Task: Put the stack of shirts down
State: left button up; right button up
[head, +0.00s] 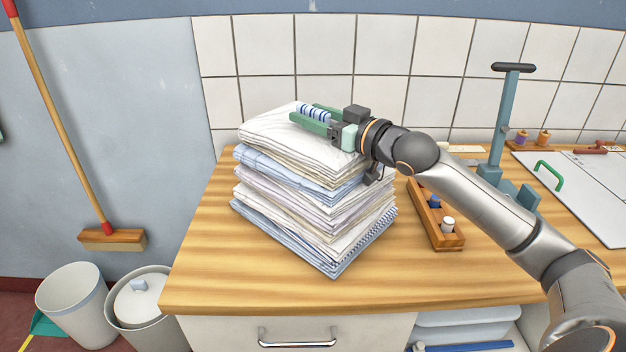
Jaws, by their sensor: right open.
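The stack of shirts (295,205) stands on the wooden counter (235,277), made of several folded white, blue and striped pieces. It leans a little and its layers are uneven. My right gripper (305,114) is over the top of the stack, its green fingers pointing left. It is open, and a blue-and-white striped patch shows between the fingers. I cannot tell whether the fingers touch the top shirt. My left gripper is not in view.
A wooden tray with small bottles (436,217) stands right of the stack. Behind it is a teal upright with a black handle (504,120). A white board with a green handle (590,190) lies far right. The counter's front left is clear. Bins (75,300) and a broom (65,120) are at left.

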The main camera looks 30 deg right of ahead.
jog(key=shift+c, duration=0.2)
grip_shut()
dwell(0.3)
dwell(0.9)
jog(key=shift+r, duration=0.2)
